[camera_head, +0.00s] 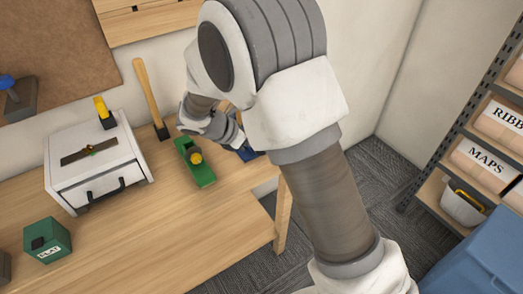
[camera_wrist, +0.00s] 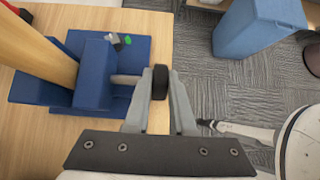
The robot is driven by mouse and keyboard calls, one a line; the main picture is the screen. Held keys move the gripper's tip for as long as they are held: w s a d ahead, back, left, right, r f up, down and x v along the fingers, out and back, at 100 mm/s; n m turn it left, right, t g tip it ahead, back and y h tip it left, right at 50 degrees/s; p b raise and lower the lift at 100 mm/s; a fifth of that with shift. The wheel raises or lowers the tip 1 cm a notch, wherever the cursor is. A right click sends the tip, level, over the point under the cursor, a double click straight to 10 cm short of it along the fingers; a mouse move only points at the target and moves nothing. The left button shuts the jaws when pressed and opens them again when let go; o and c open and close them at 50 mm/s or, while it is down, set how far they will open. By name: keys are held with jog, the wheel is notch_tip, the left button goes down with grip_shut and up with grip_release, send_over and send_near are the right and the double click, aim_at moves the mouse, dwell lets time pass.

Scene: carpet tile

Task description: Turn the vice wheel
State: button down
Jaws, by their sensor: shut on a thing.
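The blue vice (camera_wrist: 95,75) sits at the edge of the wooden workbench, on the left of the wrist view. A wooden piece (camera_wrist: 38,45) stands at its jaws. A grey screw rod runs from the vice to the black vice wheel (camera_wrist: 160,84). My gripper (camera_wrist: 161,76) has its two grey fingers on either side of the wheel, shut on it. In the head view only a small blue part of the vice (camera_head: 248,154) shows behind my arm. My gripper and the wheel are hidden there.
On the bench (camera_head: 150,235) stand a green plane (camera_head: 194,164) with a yellow knob, a white drawer box (camera_head: 95,165) and a green box (camera_head: 48,240). A blue bin (camera_wrist: 258,28) stands on the carpet beyond the bench edge. Shelves (camera_head: 478,150) stand at right.

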jog(key=h, duration=0.1)
jog(key=t+h+b, duration=0.1)
jog(key=t+h, duration=0.1)
jog(key=shift+s+a+f+b, duration=0.2)
jog(key=shift+a+f+b, duration=0.1)
jog(key=shift+b, duration=0.1)
jog(key=shift+s+a+t+h+b, duration=0.1)
jog(key=shift+t+h+b, duration=0.6)
jog(key=shift+h, duration=0.7)
jog(key=c, duration=0.8)
grip_release()
jog(key=shift+f, duration=0.1)
jog(key=shift+o, duration=0.2)
jog(key=p+v, duration=0.1)
jog(key=v, duration=1.6)
jog(key=shift+s+a+f+p, duration=0.15)
jog(key=shift+s+f+p, duration=0.1)
jog(key=shift+p, duration=0.1)
